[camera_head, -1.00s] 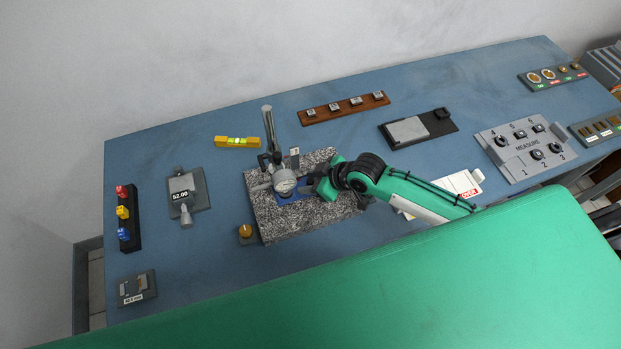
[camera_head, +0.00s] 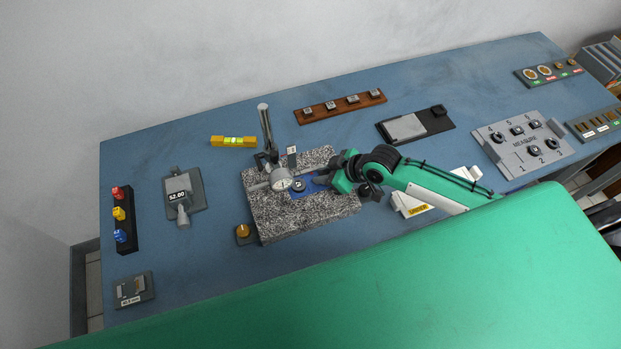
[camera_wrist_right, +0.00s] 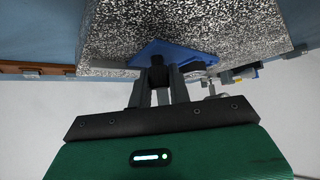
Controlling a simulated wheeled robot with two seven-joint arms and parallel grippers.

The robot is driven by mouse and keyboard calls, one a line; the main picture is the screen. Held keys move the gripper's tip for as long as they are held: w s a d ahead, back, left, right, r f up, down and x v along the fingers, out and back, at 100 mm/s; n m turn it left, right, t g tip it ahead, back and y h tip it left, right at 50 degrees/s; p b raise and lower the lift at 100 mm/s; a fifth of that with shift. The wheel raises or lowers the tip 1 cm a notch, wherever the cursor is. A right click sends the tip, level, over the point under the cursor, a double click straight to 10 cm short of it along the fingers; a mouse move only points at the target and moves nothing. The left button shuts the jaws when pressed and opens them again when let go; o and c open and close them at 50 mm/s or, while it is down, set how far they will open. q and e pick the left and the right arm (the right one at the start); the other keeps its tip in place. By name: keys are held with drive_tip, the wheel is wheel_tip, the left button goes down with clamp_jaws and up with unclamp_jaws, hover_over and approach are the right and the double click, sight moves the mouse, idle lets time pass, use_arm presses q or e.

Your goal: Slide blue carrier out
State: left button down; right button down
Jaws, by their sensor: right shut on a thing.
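The blue carrier (camera_head: 309,186) lies on the speckled granite plate (camera_head: 285,222), with a small dark round piece (camera_head: 298,185) on it. It also shows in the right wrist view (camera_wrist_right: 182,52). My right gripper (camera_head: 330,181) comes in from the right and is shut on the carrier's dark knob (camera_wrist_right: 157,73). The dial gauge (camera_head: 281,180) hangs from its stand post (camera_head: 265,130) just left of the carrier; the round piece sits to the right of the dial. My left gripper is not in view.
A yellow level (camera_head: 234,141) and a brown rack of blocks (camera_head: 341,106) lie behind the plate. A white tilted sign (camera_head: 420,207) lies beneath my right arm.

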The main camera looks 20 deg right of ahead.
drive_tip(key=d+b, duration=0.1)
drive_tip(key=d, duration=0.3)
drive_tip(key=shift+d+f, duration=0.1)
drive_tip(key=shift+d, duration=0.1)
drive_tip(key=shift+w+d, duration=0.15)
drive_tip(key=shift+d, duration=0.05)
drive_tip(key=c, duration=1.5)
unclamp_jaws()
drive_tip(key=shift+d, duration=0.1)
drive_tip(key=shift+o, duration=1)
drive_tip(key=shift+d, duration=0.1)
